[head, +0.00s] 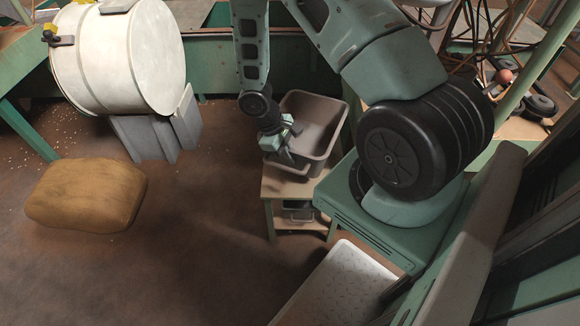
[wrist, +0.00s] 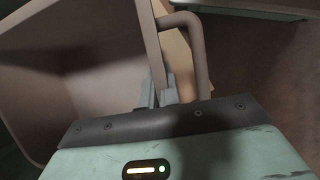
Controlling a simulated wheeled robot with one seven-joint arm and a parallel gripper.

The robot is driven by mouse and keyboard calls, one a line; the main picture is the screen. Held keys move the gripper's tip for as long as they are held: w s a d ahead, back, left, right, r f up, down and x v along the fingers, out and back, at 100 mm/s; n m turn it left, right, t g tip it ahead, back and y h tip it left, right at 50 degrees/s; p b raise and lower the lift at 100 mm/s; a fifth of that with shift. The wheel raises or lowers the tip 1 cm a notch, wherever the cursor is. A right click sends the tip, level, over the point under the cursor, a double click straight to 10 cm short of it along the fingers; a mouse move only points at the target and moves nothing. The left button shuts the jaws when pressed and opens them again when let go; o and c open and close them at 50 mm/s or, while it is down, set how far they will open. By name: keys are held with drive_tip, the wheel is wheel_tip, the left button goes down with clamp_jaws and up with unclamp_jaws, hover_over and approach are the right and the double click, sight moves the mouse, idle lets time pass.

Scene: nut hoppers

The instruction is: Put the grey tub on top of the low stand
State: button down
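The grey tub (head: 322,118), an open brownish-grey box, is at the middle of the head view, at the top of a small wooden-topped stand (head: 285,187). I cannot tell whether its base touches the stand. My gripper (head: 284,154) is at the tub's near left side. In the wrist view, its fingers (wrist: 158,92) are close together with the tub's thin wall (wrist: 155,45) between them. A bent bar like a handle (wrist: 185,22) shows beside the fingers. The tub's inside looks empty where it shows. Its underside is hidden.
A large pale drum (head: 120,60) on grey supports stands at the upper left. A tan sack (head: 85,193) lies on the floor at left. A pale textured plate (head: 340,285) is at the bottom. Open brown floor (head: 190,250) lies left of the stand.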

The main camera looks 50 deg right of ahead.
drive_tip(key=shift+f+b, duration=0.6)
drive_tip(key=shift+f, duration=1.85)
drive_tip(key=c, duration=1.6)
unclamp_jaws()
drive_tip(key=shift+c, duration=0.2)
